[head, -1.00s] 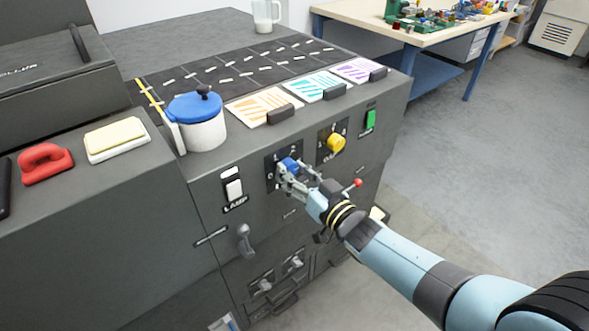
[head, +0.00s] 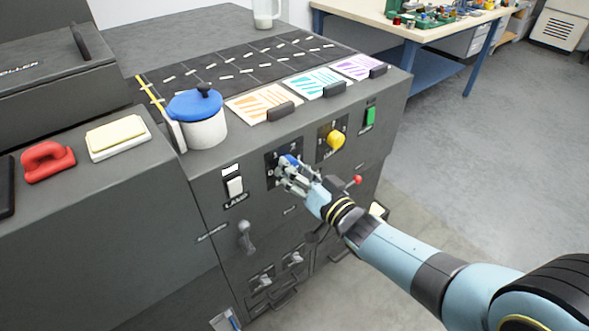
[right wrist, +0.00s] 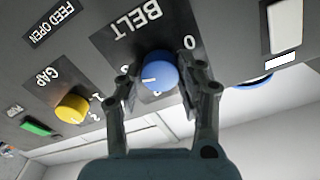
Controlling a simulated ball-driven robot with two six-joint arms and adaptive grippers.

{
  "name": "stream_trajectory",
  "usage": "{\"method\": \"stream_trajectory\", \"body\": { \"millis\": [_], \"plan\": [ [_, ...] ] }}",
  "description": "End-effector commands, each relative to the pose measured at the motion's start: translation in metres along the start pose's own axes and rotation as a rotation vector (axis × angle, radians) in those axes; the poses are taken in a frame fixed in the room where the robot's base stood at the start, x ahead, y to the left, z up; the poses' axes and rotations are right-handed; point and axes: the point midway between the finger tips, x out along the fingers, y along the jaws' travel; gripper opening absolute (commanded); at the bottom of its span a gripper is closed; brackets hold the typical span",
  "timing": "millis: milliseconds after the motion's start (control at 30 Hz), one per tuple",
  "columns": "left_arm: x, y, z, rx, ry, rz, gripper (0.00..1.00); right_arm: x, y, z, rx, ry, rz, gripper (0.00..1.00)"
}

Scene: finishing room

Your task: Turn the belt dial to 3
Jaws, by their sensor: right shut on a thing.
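The blue belt dial (head: 291,159) sits on its dark plate on the machine's front, mostly covered by my right gripper (head: 286,172). In the right wrist view the dial (right wrist: 158,72) shows upside down under the word BELT. My right gripper (right wrist: 161,82) has one finger on each side of the dial and is shut on it. The dial's white pointer line points left in that view, toward a partly hidden digit beside the left finger. A 0 shows to the dial's right. My left gripper is not in view.
The yellow gap dial (head: 337,140) and a green switch (head: 370,117) are to the right. A white lamp switch (head: 235,187) is to the left. A blue-lidded pot (head: 204,127) stands above.

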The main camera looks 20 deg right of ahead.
Motion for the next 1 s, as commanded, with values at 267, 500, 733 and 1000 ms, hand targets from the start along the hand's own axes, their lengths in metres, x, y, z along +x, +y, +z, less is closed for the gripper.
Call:
{"method": "stream_trajectory", "body": {
  "millis": [267, 500, 733, 1000],
  "plan": [
    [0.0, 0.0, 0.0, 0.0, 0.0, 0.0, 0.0, -0.001, 0.0, 0.002, 0.001, -0.003, 0.001, 0.61],
    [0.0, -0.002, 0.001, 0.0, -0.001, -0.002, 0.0, -0.002, 0.0, 0.001, 0.0, -0.002, 0.001, 0.61],
    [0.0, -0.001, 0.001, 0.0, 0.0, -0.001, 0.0, -0.028, 0.001, 0.002, -0.002, -0.003, 0.002, 0.61],
    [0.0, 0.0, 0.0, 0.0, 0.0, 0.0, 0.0, -0.09, 0.001, 0.002, -0.001, -0.005, 0.002, 0.61]
  ]
}}
